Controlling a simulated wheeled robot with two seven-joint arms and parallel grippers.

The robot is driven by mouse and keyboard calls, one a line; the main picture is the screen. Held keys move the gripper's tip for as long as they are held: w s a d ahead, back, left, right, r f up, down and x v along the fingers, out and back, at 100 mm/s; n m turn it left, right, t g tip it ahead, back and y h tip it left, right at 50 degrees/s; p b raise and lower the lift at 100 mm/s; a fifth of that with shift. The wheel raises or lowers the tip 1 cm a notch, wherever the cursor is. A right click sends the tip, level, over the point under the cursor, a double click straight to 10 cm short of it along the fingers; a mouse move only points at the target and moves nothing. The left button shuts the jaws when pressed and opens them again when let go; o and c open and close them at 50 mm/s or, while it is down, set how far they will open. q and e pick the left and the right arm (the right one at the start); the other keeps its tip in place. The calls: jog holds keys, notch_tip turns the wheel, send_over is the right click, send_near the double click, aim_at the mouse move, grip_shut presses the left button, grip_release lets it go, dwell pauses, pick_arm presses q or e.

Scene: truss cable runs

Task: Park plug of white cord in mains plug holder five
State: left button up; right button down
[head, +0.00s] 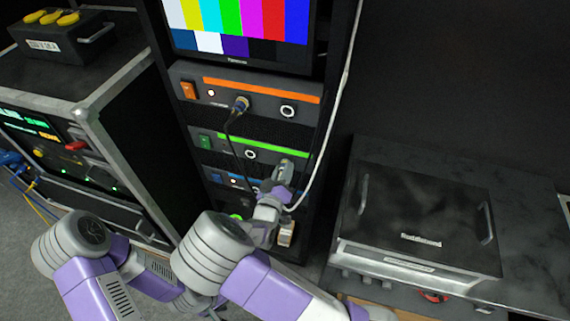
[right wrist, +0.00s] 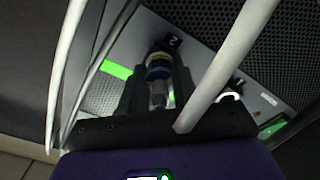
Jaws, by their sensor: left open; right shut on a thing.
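My right gripper (head: 284,172) is at the right side of the green-striped rack unit (head: 262,151). In the right wrist view the right gripper (right wrist: 157,85) is shut on a metal connector (right wrist: 158,74) with a blue ring, at a panel spot labelled 2. I cannot tell whether the connector is seated there. The white cord (head: 334,110) hangs from the top and runs down to beside this gripper. In the right wrist view a thick white cord (right wrist: 232,58) crosses close to the camera; its plug cannot be made out. My left gripper is hidden. I cannot identify mains plug holder five.
The orange-striped unit (head: 262,87) above holds a connector (head: 240,104) with a black cable. A colour-bar monitor (head: 240,20) is higher up. A flight case (head: 80,110) stands left. A dark lidded box (head: 418,212) stands right. A small pale object (head: 286,236) sits below the gripper.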

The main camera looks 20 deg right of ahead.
jog(key=shift+n, duration=0.3)
jog(key=shift+r+n+p, duration=0.1)
jog(key=shift+n+p, duration=0.5)
jog(key=shift+p, duration=0.2)
jog(key=shift+n+p, duration=0.45)
jog(key=shift+n, duration=0.35)
jog(key=shift+n+p, duration=0.5)
jog(key=shift+n, duration=0.1)
jog(key=shift+n+p, duration=0.35)
jog(key=shift+n, duration=0.45)
